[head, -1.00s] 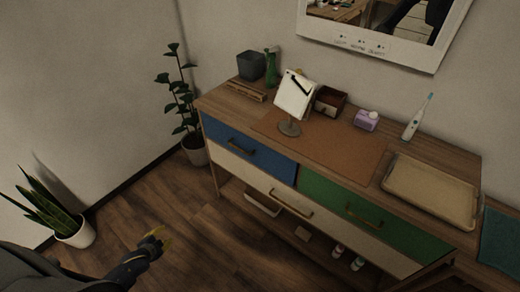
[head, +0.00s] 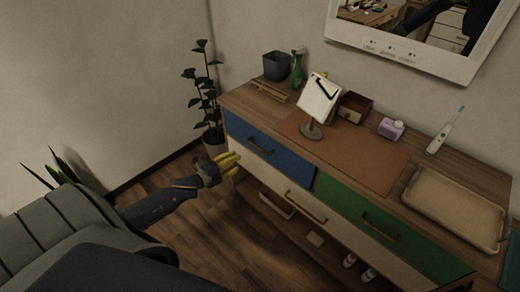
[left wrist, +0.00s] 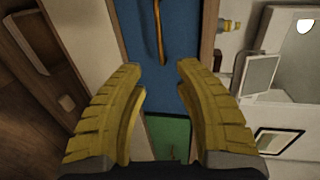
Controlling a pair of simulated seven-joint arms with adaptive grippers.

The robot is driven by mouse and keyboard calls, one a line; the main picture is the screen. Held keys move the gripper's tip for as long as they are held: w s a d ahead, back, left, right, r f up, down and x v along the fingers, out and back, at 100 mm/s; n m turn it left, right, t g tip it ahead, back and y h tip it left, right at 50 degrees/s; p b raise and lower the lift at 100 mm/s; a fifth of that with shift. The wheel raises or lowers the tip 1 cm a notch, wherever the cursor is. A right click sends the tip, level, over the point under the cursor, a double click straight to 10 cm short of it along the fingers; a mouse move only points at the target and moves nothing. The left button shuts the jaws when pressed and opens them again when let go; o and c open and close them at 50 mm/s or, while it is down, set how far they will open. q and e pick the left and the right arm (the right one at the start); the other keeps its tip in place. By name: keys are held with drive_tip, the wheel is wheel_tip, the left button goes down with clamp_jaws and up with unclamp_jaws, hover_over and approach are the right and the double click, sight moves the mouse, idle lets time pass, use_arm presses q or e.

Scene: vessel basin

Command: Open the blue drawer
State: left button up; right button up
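The blue drawer (head: 270,155) is at the upper left of the wooden dresser's front and looks shut. Its brass bar handle (head: 260,147) is on its face. In the left wrist view the blue drawer (left wrist: 185,25) fills the upper middle, with its handle (left wrist: 158,30) ahead of and between my fingertips. My left gripper (head: 234,163) has yellow fingers and is just left of the drawer front, apart from the handle. In the left wrist view the left gripper (left wrist: 162,72) is open and empty. My right gripper is not in either view.
A green drawer (head: 360,212) sits right of the blue one, with a cream drawer (head: 290,195) below. On top are a round-based stand mirror (head: 318,100), a small box (head: 354,107), a tray (head: 455,205) and a dark pot (head: 277,66). A potted plant (head: 214,140) stands left of the dresser.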

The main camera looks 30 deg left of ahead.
sight(259, 149)
use_arm(q)
drive_tip(key=x, duration=1.5)
drive_tip(key=shift+w+d, duration=0.1)
clamp_jaws()
idle(0.3)
